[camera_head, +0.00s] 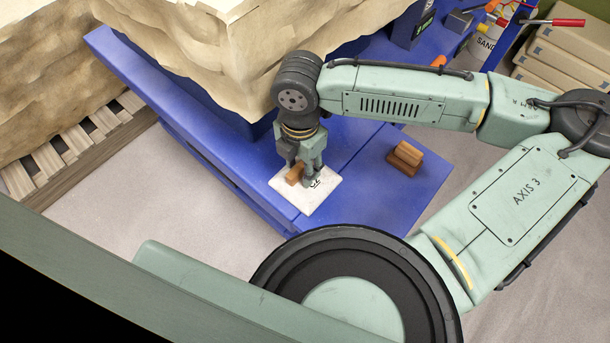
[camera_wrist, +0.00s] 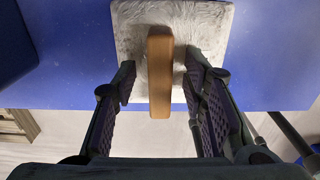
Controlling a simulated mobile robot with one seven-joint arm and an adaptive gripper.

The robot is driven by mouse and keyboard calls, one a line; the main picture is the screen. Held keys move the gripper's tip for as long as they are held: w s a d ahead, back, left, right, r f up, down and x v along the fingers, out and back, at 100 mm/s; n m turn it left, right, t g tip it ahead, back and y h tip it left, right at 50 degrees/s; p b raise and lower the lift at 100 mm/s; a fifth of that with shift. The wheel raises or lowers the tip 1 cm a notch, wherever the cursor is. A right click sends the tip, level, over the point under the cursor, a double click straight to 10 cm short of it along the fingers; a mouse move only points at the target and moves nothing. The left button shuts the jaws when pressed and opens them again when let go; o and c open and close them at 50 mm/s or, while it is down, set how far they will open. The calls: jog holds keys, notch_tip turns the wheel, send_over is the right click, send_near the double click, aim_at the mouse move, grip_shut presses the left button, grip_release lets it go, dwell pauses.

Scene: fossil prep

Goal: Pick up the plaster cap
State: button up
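The plaster cap (camera_head: 319,194) is a pale, square slab with a brown wooden bar as its handle (camera_head: 294,174). It lies flat on the blue bench near its front edge, with a dark marking on top. The slab (camera_wrist: 128,38) and its handle (camera_wrist: 160,85) also show in the wrist view. My gripper (camera_head: 302,176) points down over the cap. In the wrist view my gripper (camera_wrist: 159,80) is open, one finger on each side of the handle, with a gap on both sides. The fingers hide part of the slab in the head view.
A second brown wooden block (camera_head: 405,157) sits on the blue bench (camera_head: 365,200) to the right. A large tan rocky block (camera_head: 225,60) stands close behind and left of my gripper. A wooden pallet (camera_head: 75,145) lies at the left. Bare floor (camera_head: 160,195) is in front.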

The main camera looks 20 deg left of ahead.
grip_shut()
dwell(0.6)
